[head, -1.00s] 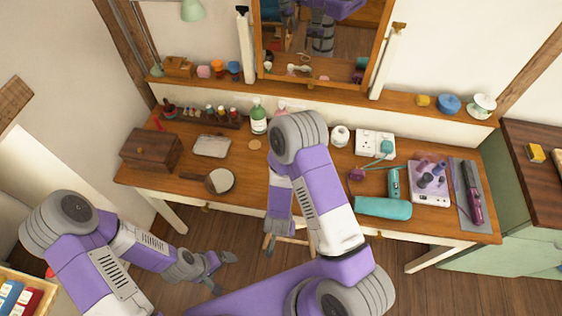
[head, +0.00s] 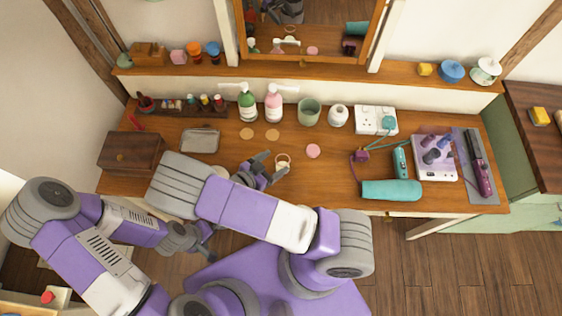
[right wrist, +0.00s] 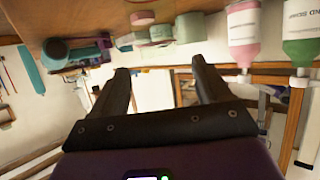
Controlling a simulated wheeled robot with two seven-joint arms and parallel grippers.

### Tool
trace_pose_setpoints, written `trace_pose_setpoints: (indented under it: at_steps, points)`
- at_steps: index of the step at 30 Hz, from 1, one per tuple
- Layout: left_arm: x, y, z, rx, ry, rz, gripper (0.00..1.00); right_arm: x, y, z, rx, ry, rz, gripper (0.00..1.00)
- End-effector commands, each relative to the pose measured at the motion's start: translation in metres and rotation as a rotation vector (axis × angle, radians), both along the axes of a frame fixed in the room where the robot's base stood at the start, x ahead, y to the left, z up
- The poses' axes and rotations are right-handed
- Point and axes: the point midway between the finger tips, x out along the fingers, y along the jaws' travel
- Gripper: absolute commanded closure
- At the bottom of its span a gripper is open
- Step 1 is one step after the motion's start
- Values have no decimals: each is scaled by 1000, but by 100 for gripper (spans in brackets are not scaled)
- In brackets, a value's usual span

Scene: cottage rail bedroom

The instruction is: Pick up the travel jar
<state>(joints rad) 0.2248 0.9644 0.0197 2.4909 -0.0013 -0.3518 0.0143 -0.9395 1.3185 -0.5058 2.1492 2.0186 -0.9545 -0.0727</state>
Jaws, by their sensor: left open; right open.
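No thing is plainly marked as the travel jar; a small round pink item (head: 313,151) on the dressing table may be it, and a pink disc shape (right wrist: 142,17) also shows in the right wrist view. My left gripper (head: 212,242) is open and low, in front of the table.
A green bottle (head: 247,103), a pink bottle (head: 273,104), a green cup (head: 309,112) and a white jar (head: 338,116) stand along the back. A wooden box (head: 130,152) sits left.

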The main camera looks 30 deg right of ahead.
Motion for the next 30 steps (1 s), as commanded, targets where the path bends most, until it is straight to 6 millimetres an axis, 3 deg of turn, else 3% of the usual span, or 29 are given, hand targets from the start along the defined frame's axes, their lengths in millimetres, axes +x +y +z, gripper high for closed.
trace_pose_setpoints:
  at_steps: [10, 20, 30]
  points:
    - [0, 0, -6, 0, 0, 0, 5, 12, -40, -24, -1, 1, 2, 23]
    - [0, 0, -6, 0, 0, 0, 5, 14, -45, -25, 3, 0, 2, 25]
    - [0, 0, -6, 0, 0, 0, 5, 14, -45, -25, 3, 1, 2, 77]
